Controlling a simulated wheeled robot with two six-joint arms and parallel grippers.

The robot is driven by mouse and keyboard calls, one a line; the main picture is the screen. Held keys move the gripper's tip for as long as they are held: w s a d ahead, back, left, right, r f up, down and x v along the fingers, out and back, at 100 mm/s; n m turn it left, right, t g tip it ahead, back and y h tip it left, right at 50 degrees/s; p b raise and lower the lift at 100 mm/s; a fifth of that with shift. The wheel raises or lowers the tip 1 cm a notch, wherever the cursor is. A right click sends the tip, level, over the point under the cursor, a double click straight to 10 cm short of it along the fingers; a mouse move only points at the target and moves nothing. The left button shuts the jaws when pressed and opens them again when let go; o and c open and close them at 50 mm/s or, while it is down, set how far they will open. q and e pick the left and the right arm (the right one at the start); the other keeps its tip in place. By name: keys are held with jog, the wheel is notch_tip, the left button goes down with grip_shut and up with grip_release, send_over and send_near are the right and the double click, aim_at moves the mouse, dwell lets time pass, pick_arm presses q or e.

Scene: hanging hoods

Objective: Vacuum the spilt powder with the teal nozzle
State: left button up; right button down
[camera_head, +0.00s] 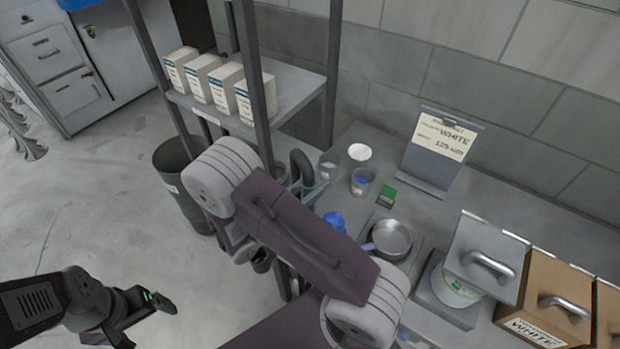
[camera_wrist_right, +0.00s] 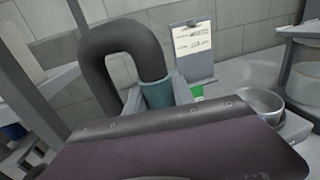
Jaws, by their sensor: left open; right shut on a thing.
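The teal nozzle (camera_wrist_right: 157,94) shows in the right wrist view below a bent dark hose (camera_wrist_right: 122,45). My right gripper (camera_wrist_right: 150,102) is shut on it, its fingers partly hidden by the purple panel in front. In the head view the nozzle (camera_head: 316,191) and the hose loop show just beyond my right arm, over the near edge of the bench. A round white patch (camera_head: 360,152) lies at the back of the bench; I cannot tell whether it is powder or a dish. My left gripper (camera_head: 160,302) is open and empty over the floor, at lower left.
Clear cups (camera_head: 362,182), a green box (camera_head: 387,196) and a metal pan (camera_head: 391,239) stand on the bench. A sign (camera_head: 440,150) stands behind them. Lidded bins (camera_head: 545,300) fill the right. A shelf with white boxes (camera_head: 226,88) and a dark bin (camera_head: 180,180) stand left.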

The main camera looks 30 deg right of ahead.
jog(key=s+d, duration=0.3)
jog(key=s, duration=0.4)
jog(key=shift+s, duration=0.4)
dwell(0.3)
jog(key=shift+d, duration=0.15)
jog(key=x, duration=0.2)
jog(key=w+x, duration=0.1)
jog(key=x, duration=0.1)
jog(key=shift+d, duration=0.15)
dwell(0.6)
jog(key=shift+w, duration=0.1)
dwell(0.4)
